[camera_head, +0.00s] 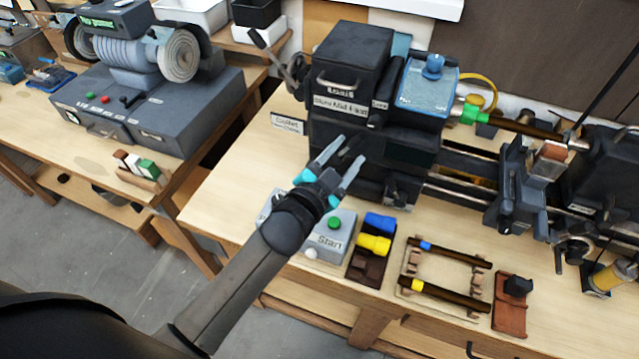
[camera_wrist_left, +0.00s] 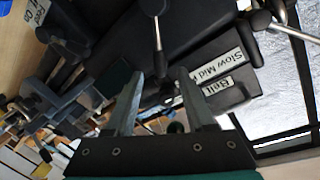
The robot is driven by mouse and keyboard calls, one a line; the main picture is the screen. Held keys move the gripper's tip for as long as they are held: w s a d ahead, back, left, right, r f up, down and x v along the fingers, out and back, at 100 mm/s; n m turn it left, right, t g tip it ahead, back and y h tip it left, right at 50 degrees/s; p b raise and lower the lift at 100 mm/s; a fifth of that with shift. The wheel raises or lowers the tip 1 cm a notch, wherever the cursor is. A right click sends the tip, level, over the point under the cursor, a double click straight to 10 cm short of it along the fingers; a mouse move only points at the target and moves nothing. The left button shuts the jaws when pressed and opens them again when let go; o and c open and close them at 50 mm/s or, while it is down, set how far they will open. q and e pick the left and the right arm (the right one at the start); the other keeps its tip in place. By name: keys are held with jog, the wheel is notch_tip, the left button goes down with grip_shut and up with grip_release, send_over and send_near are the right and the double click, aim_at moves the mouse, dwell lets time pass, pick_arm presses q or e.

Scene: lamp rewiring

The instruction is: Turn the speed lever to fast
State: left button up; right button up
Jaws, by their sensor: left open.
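The headstock of the lathe (camera_head: 345,70) carries a front label reading "Slow Mid" and more (camera_head: 340,105). In the left wrist view this label (camera_wrist_left: 222,58) is partly cut off, with a "Belt" label below it. A thin metal lever with a dark ball knob (camera_wrist_left: 153,7) stands beyond my fingertips in the wrist view; I cannot tell for certain that it is the speed lever. My left gripper (camera_head: 343,160) is open and empty, in front of the headstock's dark front face. Its fingers (camera_wrist_left: 160,95) point toward the lever's base, apparently without touching it. My right gripper is not in view.
A grey start box (camera_head: 330,240) with a green button, and yellow and blue parts in a brown tray (camera_head: 368,268), sit below my gripper. A wooden frame (camera_head: 445,275) lies right of them. A crank handle (camera_head: 270,50) sticks out left of the headstock. A grinder bench (camera_head: 140,90) stands left.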

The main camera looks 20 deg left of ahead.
pick_arm(q)
jog(key=v, duration=1.1)
jog(key=shift+s+b, duration=0.25)
jog(key=shift+b, duration=0.15)
jog(key=shift+a, duration=0.1)
jog(key=s+a+f+n+g+y, duration=0.3)
jog(key=s+a+f+n+g, duration=0.1)
jog(key=f+n+g, duration=0.15)
jog(key=s+f+n+g, duration=0.1)
jog(key=s+f+g, duration=0.3)
jog(key=s+g, duration=0.45)
jog(key=s+f+b, duration=0.2)
jog(key=f+b, duration=0.3)
jog(key=f, duration=1.1)
jog(key=s+f+b, duration=0.3)
jog(key=f+b, duration=0.1)
jog(key=f, duration=1.3)
jog(key=s+a+f+b, duration=0.1)
jog(key=s+f+b, duration=0.2)
jog(key=s+f, duration=0.4)
jog(key=s+f+g+b, duration=0.1)
jog(key=s+f+b, duration=0.3)
jog(key=s+f, duration=0.3)
notch_tip(320, 180, down, 5)
jog(key=shift+s+a+r, duration=0.1)
jog(key=shift+s+a, duration=0.15)
jog(key=shift+a, duration=0.1)
